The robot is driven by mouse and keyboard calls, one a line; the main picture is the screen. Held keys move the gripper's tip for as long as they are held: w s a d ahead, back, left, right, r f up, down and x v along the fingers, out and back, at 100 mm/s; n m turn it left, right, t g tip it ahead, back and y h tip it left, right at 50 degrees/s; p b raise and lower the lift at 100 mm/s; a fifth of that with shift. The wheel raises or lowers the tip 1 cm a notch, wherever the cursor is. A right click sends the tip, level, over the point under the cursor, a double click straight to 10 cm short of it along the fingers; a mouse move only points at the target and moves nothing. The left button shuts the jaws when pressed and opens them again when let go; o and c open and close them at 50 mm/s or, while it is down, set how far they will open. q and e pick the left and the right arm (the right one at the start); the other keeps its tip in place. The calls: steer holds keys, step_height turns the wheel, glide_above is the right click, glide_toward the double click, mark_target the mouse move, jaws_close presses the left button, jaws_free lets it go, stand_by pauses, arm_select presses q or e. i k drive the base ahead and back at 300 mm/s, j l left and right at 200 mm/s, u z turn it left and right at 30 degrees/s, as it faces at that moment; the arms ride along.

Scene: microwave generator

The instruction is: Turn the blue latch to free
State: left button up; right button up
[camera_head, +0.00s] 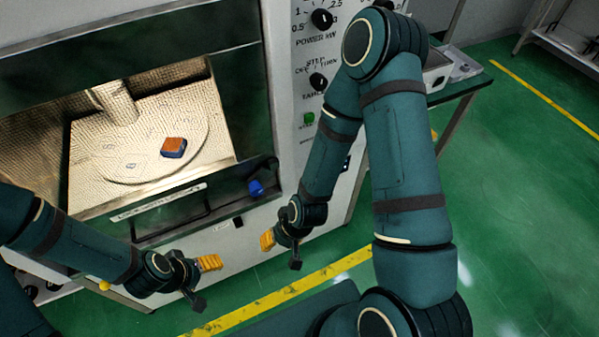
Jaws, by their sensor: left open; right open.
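The blue latch (256,188) is a small blue knob at the lower right corner of the microwave generator's door frame. My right gripper (281,256) is open and empty, below and slightly right of the latch, clear of it in the picture. My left gripper (205,284) is open and empty, lower and to the left of the latch, in front of the machine. Nothing hides the latch's front. Its exact turn angle is too small to tell.
The microwave generator (285,150) has a lit chamber with a round plate (130,160) bearing an orange-and-blue block (173,147). Black knobs (322,18) and a green button (308,118) are on its right panel. A side table (463,88) stands right. Green floor is open at right.

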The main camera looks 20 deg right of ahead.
mark_target(256, 188)
steer(key=z, duration=0.45)
steer(key=k+j+z, duration=0.1)
steer(key=z, duration=0.3)
steer(key=k+z, duration=0.15)
steer(key=z, duration=0.2)
steer(key=k+z, duration=0.1)
steer(key=z, duration=0.3)
